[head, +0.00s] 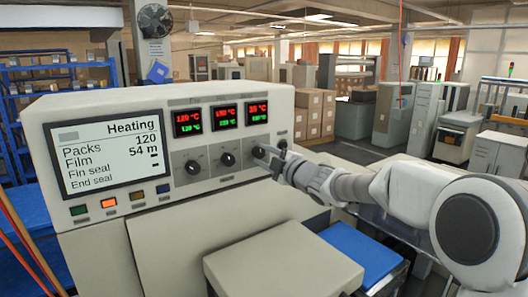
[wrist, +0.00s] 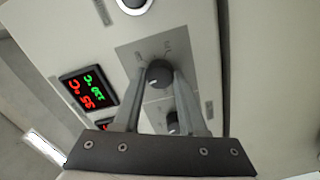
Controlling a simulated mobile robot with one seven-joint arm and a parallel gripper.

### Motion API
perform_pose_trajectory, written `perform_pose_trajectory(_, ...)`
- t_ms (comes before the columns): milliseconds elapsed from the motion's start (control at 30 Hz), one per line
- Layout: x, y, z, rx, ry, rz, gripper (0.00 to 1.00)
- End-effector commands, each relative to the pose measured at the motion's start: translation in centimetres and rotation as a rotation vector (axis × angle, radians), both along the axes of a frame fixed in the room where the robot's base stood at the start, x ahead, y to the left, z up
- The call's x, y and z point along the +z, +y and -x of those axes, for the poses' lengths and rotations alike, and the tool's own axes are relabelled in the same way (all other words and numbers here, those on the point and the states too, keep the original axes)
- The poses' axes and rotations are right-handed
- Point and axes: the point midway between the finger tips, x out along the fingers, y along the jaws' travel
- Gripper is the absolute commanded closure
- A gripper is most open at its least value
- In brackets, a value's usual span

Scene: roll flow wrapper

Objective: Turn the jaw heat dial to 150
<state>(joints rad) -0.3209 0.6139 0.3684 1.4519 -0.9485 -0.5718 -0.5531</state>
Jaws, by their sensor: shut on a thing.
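The machine's control panel (head: 170,150) has a row of black dials under three small displays. My gripper (head: 268,154) is at the rightmost of the three dials (head: 258,151), below the third display (head: 257,113). In the wrist view my gripper (wrist: 159,78) has its fingers on both sides of that black dial (wrist: 158,73), shut on it. The display beside it (wrist: 88,89) has a red figure in the thirties over a green one that looks like 130. The dial's scale is partly hidden, and its name is too small to read.
The middle dial (head: 227,159) and left dial (head: 193,167) are free. A large screen (head: 107,152) reads Heating. A small round control (head: 283,143) sits right of the held dial. A beige cover (head: 280,262) and a blue surface (head: 360,250) lie below my arm.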

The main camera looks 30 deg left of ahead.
Motion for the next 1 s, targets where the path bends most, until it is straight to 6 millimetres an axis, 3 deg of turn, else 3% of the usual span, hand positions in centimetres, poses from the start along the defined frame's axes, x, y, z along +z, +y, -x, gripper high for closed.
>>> perform_pose_trajectory(1000,0.06,-0.09,-0.08,-0.002,0.815,-0.421,1.0)
